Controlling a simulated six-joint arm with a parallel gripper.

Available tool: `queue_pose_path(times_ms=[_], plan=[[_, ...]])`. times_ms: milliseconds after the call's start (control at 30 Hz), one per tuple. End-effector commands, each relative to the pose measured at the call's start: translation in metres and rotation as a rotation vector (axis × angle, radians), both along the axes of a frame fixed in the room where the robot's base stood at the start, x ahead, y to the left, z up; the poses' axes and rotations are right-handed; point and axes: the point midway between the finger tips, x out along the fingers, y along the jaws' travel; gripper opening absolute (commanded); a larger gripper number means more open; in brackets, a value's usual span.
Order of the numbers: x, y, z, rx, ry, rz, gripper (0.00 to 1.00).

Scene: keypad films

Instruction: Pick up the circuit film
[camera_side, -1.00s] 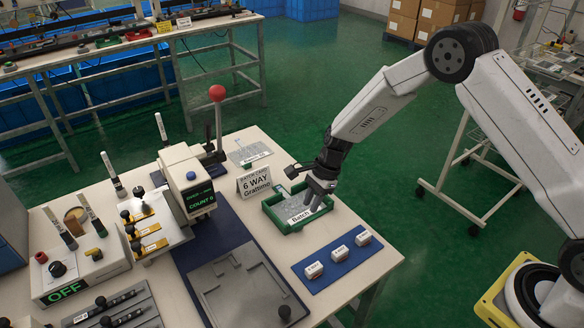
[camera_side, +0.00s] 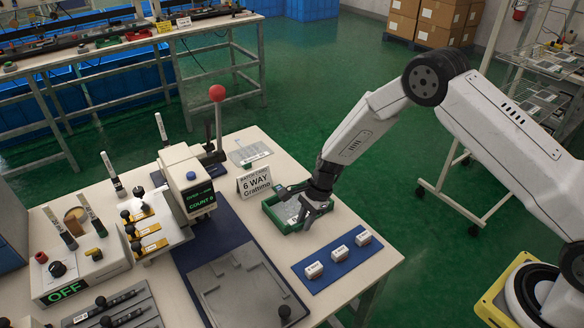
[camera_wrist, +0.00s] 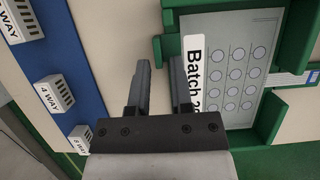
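The circuit film (camera_side: 289,208) is a pale sheet in the green tray (camera_side: 270,212), partly hidden by my gripper in the side view. In the wrist view the film (camera_wrist: 238,75) shows rows of round pads and a white "Batch" label along its left edge. The green tray (camera_wrist: 272,120) surrounds it, with a gap in the wall by the label. My gripper (camera_wrist: 160,65) is open and empty. Its right finger is beside the label; its left finger appears over the bare table outside the tray. In the side view my gripper (camera_side: 309,216) is low at the tray's near right side. Contact cannot be told.
Three white blocks (camera_side: 340,253) sit on a blue mat (camera_side: 322,266) nearby. A "6 WAY" sign (camera_side: 255,183) stands behind the tray. The counter machine (camera_side: 190,185) and grey plate (camera_side: 240,290) are to the left. Another sheet (camera_side: 250,150) lies farther back.

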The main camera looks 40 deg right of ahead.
Motion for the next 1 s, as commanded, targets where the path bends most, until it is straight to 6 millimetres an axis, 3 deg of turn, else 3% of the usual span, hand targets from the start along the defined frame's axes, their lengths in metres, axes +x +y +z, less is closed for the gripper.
queue_pose_path(times_ms=[467, 567, 1000], plan=[[0.0001, 0.0002, -0.0002, 0.000, 0.000, 0.000, 0.26], [0.0001, 0.0002, -0.0002, 0.000, 0.000, 0.000, 0.01], [0.0001, 0.0002, 0.0001, 0.000, 0.000, 0.000, 0.00]])
